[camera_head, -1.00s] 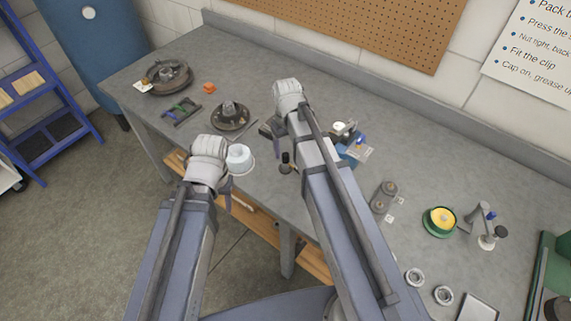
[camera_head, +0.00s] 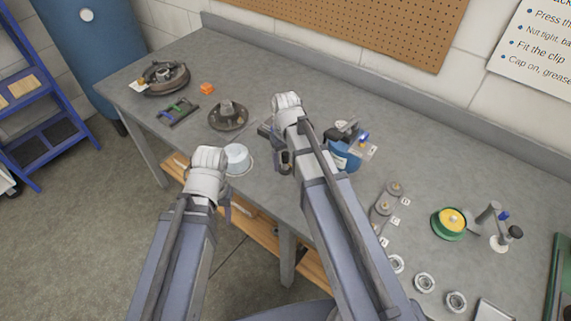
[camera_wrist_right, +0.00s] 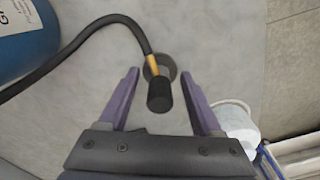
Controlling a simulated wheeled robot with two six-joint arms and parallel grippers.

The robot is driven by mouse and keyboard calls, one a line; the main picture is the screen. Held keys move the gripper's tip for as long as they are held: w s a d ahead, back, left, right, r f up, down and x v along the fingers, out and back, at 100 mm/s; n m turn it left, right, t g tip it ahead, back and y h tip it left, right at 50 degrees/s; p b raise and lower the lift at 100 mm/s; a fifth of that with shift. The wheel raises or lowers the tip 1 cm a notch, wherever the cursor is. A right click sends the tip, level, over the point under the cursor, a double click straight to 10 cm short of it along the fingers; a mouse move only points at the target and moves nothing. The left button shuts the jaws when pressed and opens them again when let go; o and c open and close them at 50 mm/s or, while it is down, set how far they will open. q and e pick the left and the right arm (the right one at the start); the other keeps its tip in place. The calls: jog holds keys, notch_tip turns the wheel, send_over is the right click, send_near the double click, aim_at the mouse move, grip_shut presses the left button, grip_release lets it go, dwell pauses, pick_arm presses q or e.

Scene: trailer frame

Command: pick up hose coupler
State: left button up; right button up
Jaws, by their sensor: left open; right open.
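The hose coupler (camera_wrist_right: 159,93) is a black cylinder with a brass collar on a black hose. It shows in the right wrist view, standing over a small round grey base. My right gripper (camera_wrist_right: 161,75) is open, with one purple finger on each side of the coupler and gaps between. In the head view my right gripper (camera_head: 277,147) is partly hidden by its own arm, and the coupler there is hard to make out. My left gripper (camera_head: 222,202) is open and empty at the bench's front edge, near a white tub.
The white tub (camera_head: 237,156) stands at the bench's front edge. A blue container (camera_head: 345,155) is right of my right gripper; the hose passes close to it in the wrist view. A dark hub (camera_head: 229,117) lies to the left. A green-and-yellow spool (camera_head: 449,222) stands at the right.

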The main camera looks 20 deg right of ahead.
grip_shut()
dwell(0.3)
dwell(0.3)
